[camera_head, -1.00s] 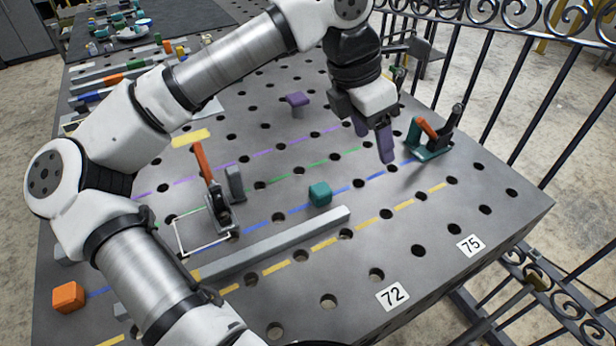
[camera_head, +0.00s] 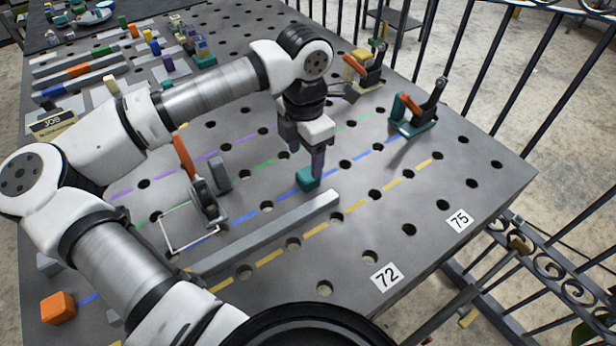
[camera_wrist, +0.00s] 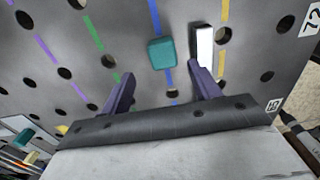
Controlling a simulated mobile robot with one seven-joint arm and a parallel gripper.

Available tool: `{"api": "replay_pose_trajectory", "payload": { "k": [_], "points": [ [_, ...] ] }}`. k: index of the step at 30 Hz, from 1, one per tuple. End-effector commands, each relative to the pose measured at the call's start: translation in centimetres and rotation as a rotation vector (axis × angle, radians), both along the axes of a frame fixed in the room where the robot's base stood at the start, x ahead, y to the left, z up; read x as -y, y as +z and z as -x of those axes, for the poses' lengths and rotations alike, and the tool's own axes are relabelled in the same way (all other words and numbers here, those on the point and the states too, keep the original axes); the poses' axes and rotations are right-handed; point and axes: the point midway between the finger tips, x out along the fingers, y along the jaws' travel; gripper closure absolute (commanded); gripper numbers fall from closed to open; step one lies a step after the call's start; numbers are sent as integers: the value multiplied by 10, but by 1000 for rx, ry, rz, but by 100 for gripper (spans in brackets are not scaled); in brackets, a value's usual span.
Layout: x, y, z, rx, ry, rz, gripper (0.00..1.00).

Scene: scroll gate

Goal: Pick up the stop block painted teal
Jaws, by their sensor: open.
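The teal stop block (camera_head: 307,179) is a small cube on the blue dashed line of the perforated metal table. In the wrist view the teal block (camera_wrist: 162,53) lies beyond the fingertips, about midway between them sideways, with clear space on both sides. My gripper (camera_head: 306,163) has purple fingers and hangs point-down just above and behind the block in the head view. In the wrist view my gripper (camera_wrist: 160,80) is open and empty. One finger partly overlaps the block in the head view; I cannot tell whether they touch.
A grey bar (camera_head: 265,232) lies just in front of the block. A toggle clamp with an orange handle (camera_head: 201,185) and a grey block (camera_head: 219,174) stand to the left. A teal-based clamp (camera_head: 415,117) stands to the right. An orange block (camera_head: 57,308) sits at front left.

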Motion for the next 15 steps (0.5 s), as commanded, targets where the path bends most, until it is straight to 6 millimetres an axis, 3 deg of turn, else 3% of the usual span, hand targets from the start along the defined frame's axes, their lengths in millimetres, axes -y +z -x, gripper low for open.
{"api": "replay_pose_trajectory", "payload": {
  "k": [9, 15],
  "points": [
    [6, -41, 3, -3, -1, 2, 38],
    [6, -46, 2, 0, -1, 1, 38]
  ]
}}
